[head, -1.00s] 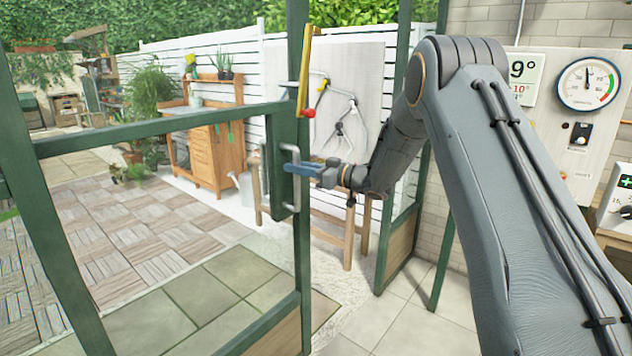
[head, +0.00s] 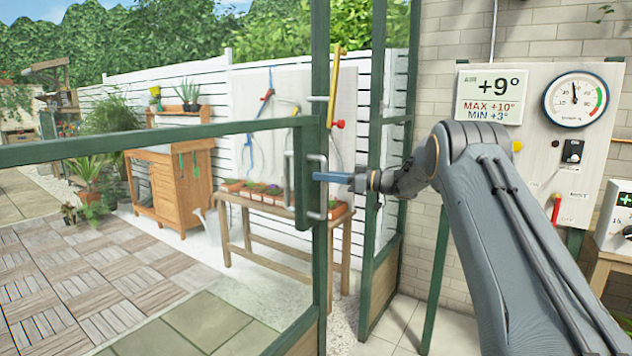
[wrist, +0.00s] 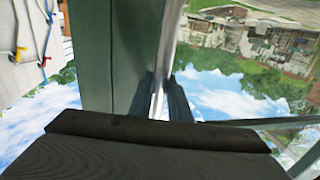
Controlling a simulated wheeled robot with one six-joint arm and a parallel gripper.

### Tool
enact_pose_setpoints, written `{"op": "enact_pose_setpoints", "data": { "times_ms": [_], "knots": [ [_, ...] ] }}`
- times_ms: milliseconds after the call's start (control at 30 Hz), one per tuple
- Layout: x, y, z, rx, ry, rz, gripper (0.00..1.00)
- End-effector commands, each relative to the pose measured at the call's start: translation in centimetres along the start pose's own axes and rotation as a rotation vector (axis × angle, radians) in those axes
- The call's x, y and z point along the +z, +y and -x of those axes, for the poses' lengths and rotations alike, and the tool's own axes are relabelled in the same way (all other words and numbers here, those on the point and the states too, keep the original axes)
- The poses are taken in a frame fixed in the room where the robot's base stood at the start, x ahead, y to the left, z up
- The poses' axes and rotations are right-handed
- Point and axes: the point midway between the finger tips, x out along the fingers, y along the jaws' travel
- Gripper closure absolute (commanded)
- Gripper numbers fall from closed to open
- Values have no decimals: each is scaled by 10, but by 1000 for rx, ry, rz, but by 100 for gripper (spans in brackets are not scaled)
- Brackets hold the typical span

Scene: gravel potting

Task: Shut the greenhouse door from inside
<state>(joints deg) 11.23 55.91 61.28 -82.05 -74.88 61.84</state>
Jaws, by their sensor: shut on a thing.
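The green-framed greenhouse door (head: 321,255) stands ajar in the head view, with a gap between its upright edge and the green door post (head: 379,190). A pale metal pull handle (head: 323,160) sits on the door's edge. My gripper (head: 328,177) is shut on this handle, its blue fingers reaching it from the right. In the wrist view the green door upright (wrist: 115,60) and the pale handle bar (wrist: 163,70) run down behind my dark gripper body.
Outside, through the door and gap, stand a wooden bench (head: 265,210) with plant trays, an orange cabinet (head: 180,185) and a watering can (head: 208,226). On the right a board with a temperature display (head: 491,97) and a dial (head: 575,97) hangs on the brick wall.

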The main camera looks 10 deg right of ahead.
Motion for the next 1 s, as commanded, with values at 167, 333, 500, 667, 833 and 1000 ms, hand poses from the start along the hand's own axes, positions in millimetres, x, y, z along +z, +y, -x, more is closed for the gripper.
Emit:
{"op": "enact_pose_setpoints", "data": {
  "times_ms": [167, 333, 500, 667, 833, 1000],
  "knots": [
    [-1, 2, 1, -3, 2, 1, 100],
    [-2, 2, 2, -2, 2, 1, 100],
    [-2, 3, 2, -1, 2, 2, 80],
    [-1, 4, 4, 1, 2, 1, 64],
    [-1, 5, 6, 3, 1, 1, 64],
    [-1, 6, 15, 4, 1, 1, 64]
  ]
}}
